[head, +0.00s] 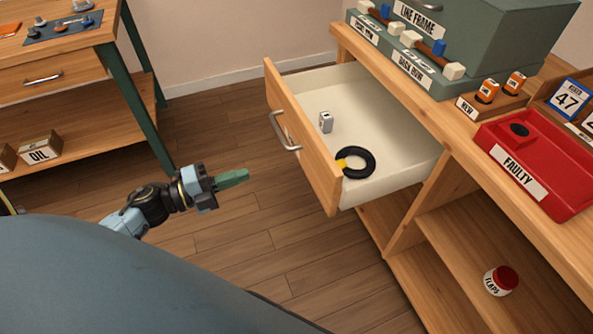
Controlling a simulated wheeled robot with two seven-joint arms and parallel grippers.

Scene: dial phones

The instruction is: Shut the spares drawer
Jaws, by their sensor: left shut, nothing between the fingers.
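The spares drawer (301,136) is pulled well out from the wooden bench on the right. Its front panel faces left and carries a silver bar handle (284,132). Inside lie a black ring with a yellow part (356,163) and a small grey-white block (326,122). My left gripper (238,177) is shut and empty, with green fingers pointing right. It is left of the drawer front and apart from it, below the handle in the picture. My right gripper is not in view.
On the bench top stand a green line frame box (490,40), a red faulty tray (534,165) and orange parts in a holder marked new (487,91). A jar (501,281) sits on the shelf below. Another bench (58,77) stands at left. Floor (220,130) between is clear.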

